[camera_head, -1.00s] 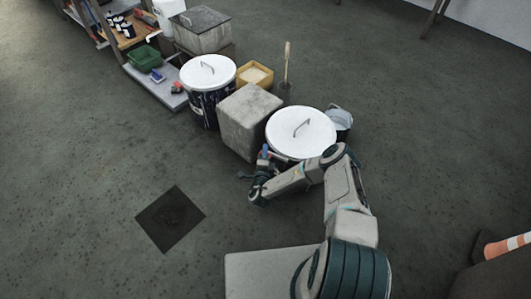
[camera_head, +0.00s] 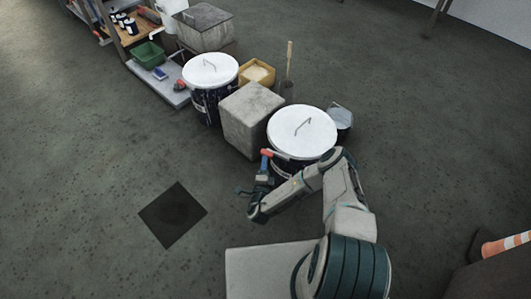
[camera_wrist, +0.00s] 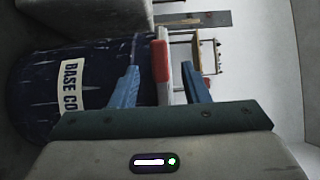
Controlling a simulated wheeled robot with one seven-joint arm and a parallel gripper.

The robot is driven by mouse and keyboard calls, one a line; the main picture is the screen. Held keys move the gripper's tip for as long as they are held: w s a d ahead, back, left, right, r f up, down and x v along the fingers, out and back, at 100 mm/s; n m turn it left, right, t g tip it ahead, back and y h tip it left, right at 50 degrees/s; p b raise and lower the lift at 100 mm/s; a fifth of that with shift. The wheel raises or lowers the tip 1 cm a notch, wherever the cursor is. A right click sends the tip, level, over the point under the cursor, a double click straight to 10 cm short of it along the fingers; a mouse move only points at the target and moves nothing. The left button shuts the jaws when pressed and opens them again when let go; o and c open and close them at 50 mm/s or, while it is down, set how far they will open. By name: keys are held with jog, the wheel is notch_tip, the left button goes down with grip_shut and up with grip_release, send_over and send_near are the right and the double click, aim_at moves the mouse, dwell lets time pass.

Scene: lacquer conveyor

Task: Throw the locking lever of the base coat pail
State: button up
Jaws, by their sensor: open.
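The base coat pail (camera_head: 302,131) stands upright in the head view, with a white handled lid and a dark body mostly hidden by my arm. In the wrist view its dark blue side (camera_wrist: 35,95) lies sideways with a "BASE CO" label. A red-ended locking lever (camera_wrist: 161,62) shows beside the pail, between the two blue fingers. The red end (camera_head: 266,153) also shows at the lid's left edge in the head view. My gripper (camera_wrist: 162,88) is open, one finger on each side of the lever; contact cannot be told. It also shows in the head view (camera_head: 264,167).
A grey block (camera_head: 250,118) stands close on the pail's left. A second white-lidded pail (camera_head: 210,70) is beyond it. A small bucket (camera_head: 340,118) is on the right, and a yellow bin (camera_head: 257,74) behind. The floor on the left is clear around a dark square (camera_head: 173,215).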

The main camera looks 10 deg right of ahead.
jog(key=s+a, duration=0.1)
jog(key=s, duration=0.5)
jog(key=shift+p, duration=0.3)
jog(key=shift+a, duration=0.1)
